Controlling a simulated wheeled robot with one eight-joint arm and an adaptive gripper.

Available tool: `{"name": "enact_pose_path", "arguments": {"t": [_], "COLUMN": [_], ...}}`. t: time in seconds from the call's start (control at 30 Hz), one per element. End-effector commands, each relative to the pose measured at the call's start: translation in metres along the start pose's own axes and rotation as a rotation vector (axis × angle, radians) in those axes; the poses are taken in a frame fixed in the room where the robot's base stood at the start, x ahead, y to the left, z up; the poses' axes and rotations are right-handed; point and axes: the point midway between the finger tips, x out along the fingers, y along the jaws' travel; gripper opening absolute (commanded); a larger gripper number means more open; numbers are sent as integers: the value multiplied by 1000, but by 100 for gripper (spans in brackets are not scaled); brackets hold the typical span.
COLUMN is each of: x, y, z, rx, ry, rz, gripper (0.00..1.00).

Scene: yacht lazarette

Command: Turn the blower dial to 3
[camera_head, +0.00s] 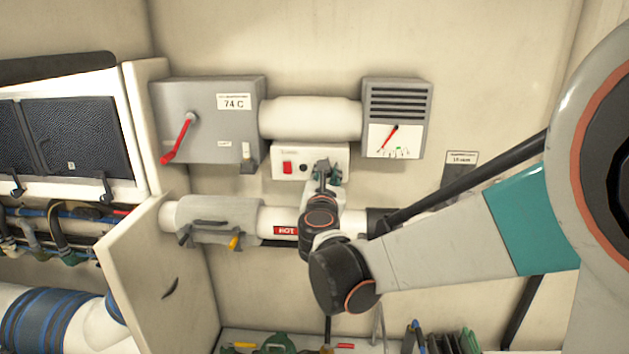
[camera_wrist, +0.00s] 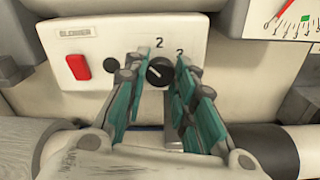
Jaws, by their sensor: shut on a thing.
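The blower panel (camera_wrist: 100,50) is a white box on the wall, marked "BLOWER" in the wrist view; it also shows in the head view (camera_head: 285,152). Its black dial (camera_wrist: 159,73) sits between my fingertips, with a "2" above it and a partly hidden mark, apparently "3", at its upper right. A small pale line on the dial seems to slant toward the upper left. My gripper (camera_wrist: 157,78) is shut on the dial, with teal finger pads on either side. In the head view my gripper (camera_head: 327,170) covers the dial.
A red switch (camera_wrist: 78,67) and a small black knob (camera_wrist: 111,73) are left of the dial. Above are a white duct (camera_head: 310,117) and a gauge box (camera_head: 395,118). A grey box with a red lever (camera_head: 178,138) is at left. A pipe (camera_head: 255,222) runs below.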

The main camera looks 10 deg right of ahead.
Motion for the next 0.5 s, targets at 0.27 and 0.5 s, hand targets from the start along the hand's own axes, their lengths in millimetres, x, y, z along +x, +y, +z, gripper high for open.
{"name": "enact_pose_path", "arguments": {"t": [0.27, 0.5], "x": [0, -1], "y": [-1, -1], "z": [-2, -2], "rx": [261, 490], "ry": [0, 0], "rz": [0, 0], "gripper": [1, 1]}}
